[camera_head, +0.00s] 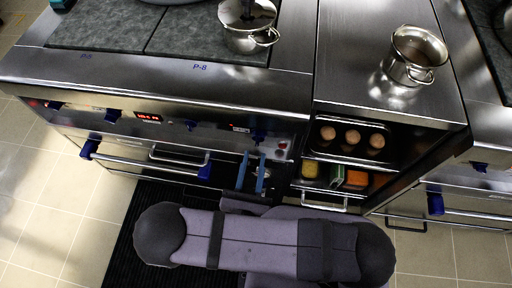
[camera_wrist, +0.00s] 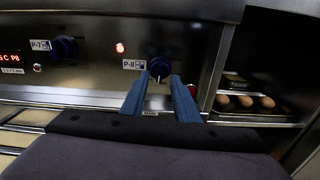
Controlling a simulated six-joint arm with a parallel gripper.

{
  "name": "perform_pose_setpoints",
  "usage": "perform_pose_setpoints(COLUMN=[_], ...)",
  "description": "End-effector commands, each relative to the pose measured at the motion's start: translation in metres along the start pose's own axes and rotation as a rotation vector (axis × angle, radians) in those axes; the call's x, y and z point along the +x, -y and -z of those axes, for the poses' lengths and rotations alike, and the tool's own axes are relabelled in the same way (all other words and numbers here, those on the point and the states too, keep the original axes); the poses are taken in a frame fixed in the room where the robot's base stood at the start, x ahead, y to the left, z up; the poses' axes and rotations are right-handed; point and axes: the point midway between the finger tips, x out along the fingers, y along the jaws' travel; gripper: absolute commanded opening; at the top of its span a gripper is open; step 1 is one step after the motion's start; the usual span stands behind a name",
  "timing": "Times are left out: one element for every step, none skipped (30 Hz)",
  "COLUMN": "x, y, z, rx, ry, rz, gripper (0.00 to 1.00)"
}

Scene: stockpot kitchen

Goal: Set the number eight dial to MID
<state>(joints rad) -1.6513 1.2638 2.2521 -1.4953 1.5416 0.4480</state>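The number eight dial (camera_wrist: 160,66) is a dark blue knob on the steel stove front, beside a P-8 label (camera_wrist: 133,65) in the wrist view. It also shows as a small blue knob in the head view (camera_head: 258,138). A pale mark shows at its lower edge, but I cannot read its setting or any MID marking. My gripper (camera_wrist: 158,80) has two blue fingers spread apart, with nothing between them. In the wrist view the dial lies just beyond the fingertips, between them. In the head view my gripper (camera_head: 252,157) is just below the dial.
The P-7 dial (camera_wrist: 66,46) is to the left. A red button (camera_wrist: 192,89) is partly behind the right finger. An oven handle (camera_head: 150,163) runs below the panel. Shelves hold food at right.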

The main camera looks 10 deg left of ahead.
Motion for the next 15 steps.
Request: perform_pose_setpoints(x=[0.006,0.010,0.014,0.017,0.020,0.024,0.026,0.029,0.031,0.034,0.035,0.037,0.038,0.040,0.041], y=[0.001,0.001,0.001,0.001,0.001,0.001,0.001,0.001,0.001,0.001,0.000,0.000,0.000,0.000,0.000], z=[-0.001,-0.001,-0.001,-0.001,-0.001,-0.001,-0.001,-0.001,0.000,0.000,0.000,0.000,0.000,0.000,0.000], rx=[0.000,0.000,0.000,0.000,0.000,0.000,0.000,0.000,0.000,0.000,0.000,0.000,0.000,0.000,0.000], ry=[0.001,0.001,0.000,0.000,0.000,0.001,0.000,0.000,0.000,-0.001,-0.001,0.000,0.000,0.000,0.000], rz=[0.005,0.005,0.005,0.005,0.004,0.004,0.004,0.004,0.003,0.003,0.003,0.002,0.002,0.001,0.000], gripper=[0.28,0.28,0.28,0.28,0.28,0.28,0.28,0.28,0.28,0.28,0.28,0.28,0.28,0.28,0.28])
